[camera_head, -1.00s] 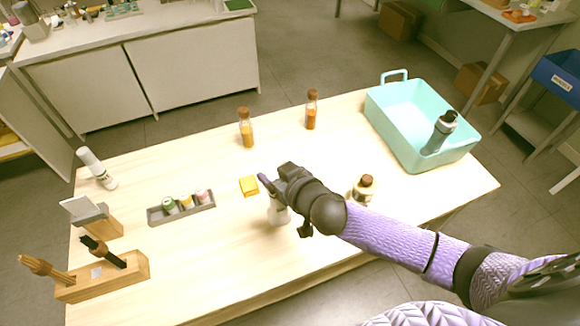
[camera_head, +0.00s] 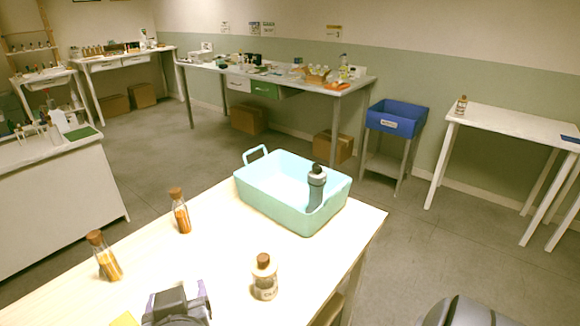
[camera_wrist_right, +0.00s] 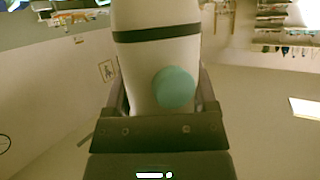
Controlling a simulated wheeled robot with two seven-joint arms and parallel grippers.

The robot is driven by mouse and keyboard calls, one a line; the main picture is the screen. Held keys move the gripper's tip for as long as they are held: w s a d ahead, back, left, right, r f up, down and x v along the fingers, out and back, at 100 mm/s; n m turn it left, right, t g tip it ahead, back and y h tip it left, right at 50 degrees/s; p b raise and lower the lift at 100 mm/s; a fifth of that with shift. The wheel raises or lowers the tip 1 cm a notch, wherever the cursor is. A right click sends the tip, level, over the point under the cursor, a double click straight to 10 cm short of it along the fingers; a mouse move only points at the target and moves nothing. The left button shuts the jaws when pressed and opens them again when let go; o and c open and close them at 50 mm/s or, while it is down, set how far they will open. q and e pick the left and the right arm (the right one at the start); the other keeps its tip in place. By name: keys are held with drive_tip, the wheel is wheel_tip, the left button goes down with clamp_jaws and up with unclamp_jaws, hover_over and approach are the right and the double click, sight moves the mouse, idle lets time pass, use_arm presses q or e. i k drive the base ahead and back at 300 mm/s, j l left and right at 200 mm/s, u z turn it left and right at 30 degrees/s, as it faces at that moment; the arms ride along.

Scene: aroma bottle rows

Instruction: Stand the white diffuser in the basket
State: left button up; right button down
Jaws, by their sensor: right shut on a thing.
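The white diffuser (camera_wrist_right: 143,60) fills the middle of the right wrist view. It is a pale body with a dark band and a round teal spot, and it stands between the fingers of my right gripper (camera_head: 180,298). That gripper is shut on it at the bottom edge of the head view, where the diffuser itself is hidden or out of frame. The light turquoise basket (camera_head: 252,202) stands at the far right corner of the table, away from the gripper. A dark grey bottle (camera_head: 316,187) stands inside it, toward its right side. My left gripper is not in view.
A cream bottle with a brown cap (camera_head: 264,280) stands between the gripper and the table's right edge. Two orange cork-topped bottles (camera_head: 181,211) (camera_head: 105,258) stand along the far left edge. A yellow block (camera_head: 124,319) lies left of the gripper. The basket's left part looks empty.

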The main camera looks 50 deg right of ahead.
sight(277, 192)
drive_tip(key=l+u, duration=0.1)
drive_tip(key=l, duration=0.45)
drive_tip(key=l+u, duration=0.1)
drive_tip(key=l, duration=0.5)
drive_tip(key=k+l+u, duration=0.1)
drive_tip(key=l, duration=0.45)
drive_tip(key=k+l+u, duration=0.1)
drive_tip(key=l, duration=0.45)
drive_tip(key=k+l+u, duration=0.1)
drive_tip(key=l, duration=0.45)
